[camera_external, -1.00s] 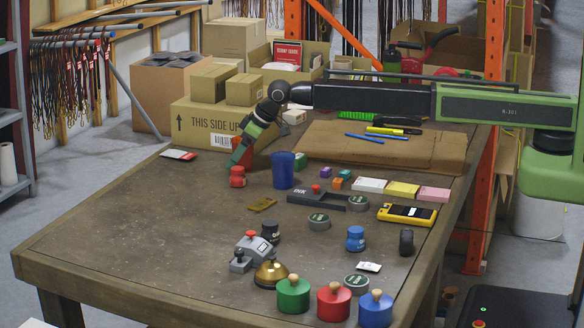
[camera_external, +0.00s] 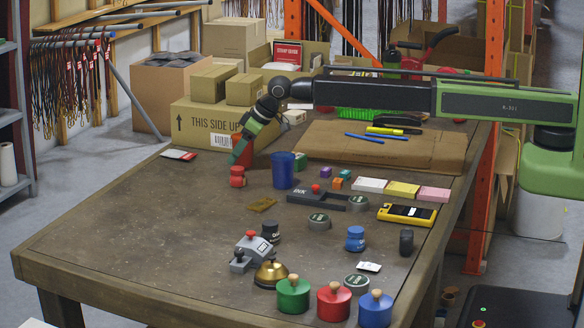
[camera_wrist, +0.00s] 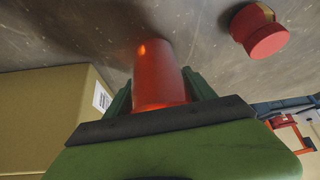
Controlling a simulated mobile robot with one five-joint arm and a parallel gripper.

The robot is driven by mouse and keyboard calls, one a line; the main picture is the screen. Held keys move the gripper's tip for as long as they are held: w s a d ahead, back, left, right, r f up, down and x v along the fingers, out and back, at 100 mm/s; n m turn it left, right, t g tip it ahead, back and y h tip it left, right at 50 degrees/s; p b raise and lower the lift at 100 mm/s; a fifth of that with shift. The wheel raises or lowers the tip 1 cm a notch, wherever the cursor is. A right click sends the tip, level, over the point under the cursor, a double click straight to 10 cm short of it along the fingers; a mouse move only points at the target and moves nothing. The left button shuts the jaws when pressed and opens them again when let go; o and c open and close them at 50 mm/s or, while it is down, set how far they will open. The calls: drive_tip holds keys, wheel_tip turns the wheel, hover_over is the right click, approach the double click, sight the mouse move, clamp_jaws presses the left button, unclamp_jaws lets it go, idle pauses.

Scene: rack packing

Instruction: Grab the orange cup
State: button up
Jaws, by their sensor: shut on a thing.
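The orange cup (camera_wrist: 160,75) shows in the wrist view as a red-orange cylinder between the two green fingers of my gripper (camera_wrist: 160,92). The fingers are shut on its sides, and the gripper's dark edge hides its near end. In the external view my gripper (camera_external: 238,158) points down at the table's far left part, in front of the cardboard boxes. The cup (camera_external: 247,152) is partly hidden there by the fingers. I cannot tell whether the cup touches the table.
A small red jar (camera_external: 237,177) stands close in front of my gripper; it also shows in the wrist view (camera_wrist: 258,32). A blue cup (camera_external: 283,170) stands to the right. A large cardboard box (camera_external: 205,125) is behind. The table's left front is clear.

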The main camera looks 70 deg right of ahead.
wheel_tip(320, 180, up, 9)
drive_tip(key=p, duration=0.8)
